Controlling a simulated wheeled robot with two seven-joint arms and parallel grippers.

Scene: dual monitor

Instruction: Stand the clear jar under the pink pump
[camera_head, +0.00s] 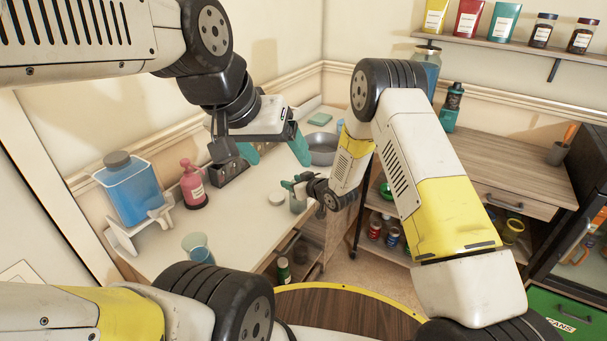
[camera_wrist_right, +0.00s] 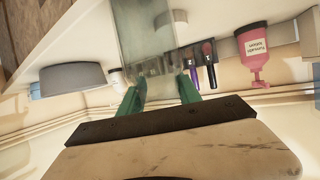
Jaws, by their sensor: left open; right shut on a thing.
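The pink pump bottle (camera_head: 192,187) stands on the white counter, left of both grippers. It also shows in the right wrist view (camera_wrist_right: 253,46), upside down and to the right of my fingers. My right gripper (camera_head: 298,188) is shut on the clear jar (camera_wrist_right: 148,42), which sits between its teal fingers in the right wrist view. In the head view the jar is small and partly hidden by the gripper, right of the pump bottle. My left gripper (camera_head: 278,157) is open and empty, above the back of the counter between the pump bottle and the grey bowl.
A blue dispenser (camera_head: 131,192) on a white stand and a bluish cup (camera_head: 197,247) stand at the counter's left. A black holder (camera_head: 230,172) is behind my left gripper. A grey bowl (camera_head: 322,149) is at the back. A round white lid-like piece (camera_head: 277,198) lies near the jar.

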